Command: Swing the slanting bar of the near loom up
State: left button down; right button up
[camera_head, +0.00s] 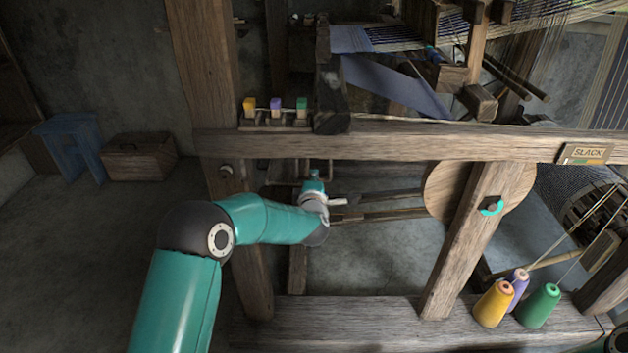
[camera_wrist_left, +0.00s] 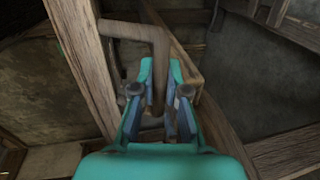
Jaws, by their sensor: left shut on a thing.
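My left gripper (camera_head: 314,180) reaches in under the front rail of the near loom, behind the left post. In the left wrist view its two fingers (camera_wrist_left: 160,75) are closed around the lower part of a bent brown wooden bar (camera_wrist_left: 157,45). In the head view the gripped part is mostly hidden by my wrist. I cannot tell for sure that it is the slanting bar. My right gripper is not in view.
The front rail (camera_head: 400,142) crosses above my left arm, with a SLACK plate (camera_head: 588,152) on it. A slanting post (camera_head: 465,250) with a teal ring stands before a wooden disc (camera_head: 440,188). Yellow (camera_head: 493,304) and green (camera_head: 540,306) cones stand lower right.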

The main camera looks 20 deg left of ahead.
pick_arm(q)
jog(key=shift+d+r+b, duration=0.1)
jog(key=shift+r+b, duration=0.1)
jog(key=shift+b, duration=0.15)
jog(key=shift+w+d+r+n+b, duration=0.15)
jog(key=shift+r+n+b, duration=0.2)
jog(key=shift+r, duration=0.2)
jog(key=shift+s+d+r+n+b, duration=0.15)
jog(key=shift+r+n+b, duration=0.15)
jog(key=shift+r, duration=0.2)
jog(key=shift+w+r, duration=0.1)
jog(key=shift+r, duration=0.1)
jog(key=c, duration=1.2)
grip_release()
jog(key=shift+r, duration=0.1)
jog(key=v, duration=1.2)
jog(key=shift+a, duration=0.15)
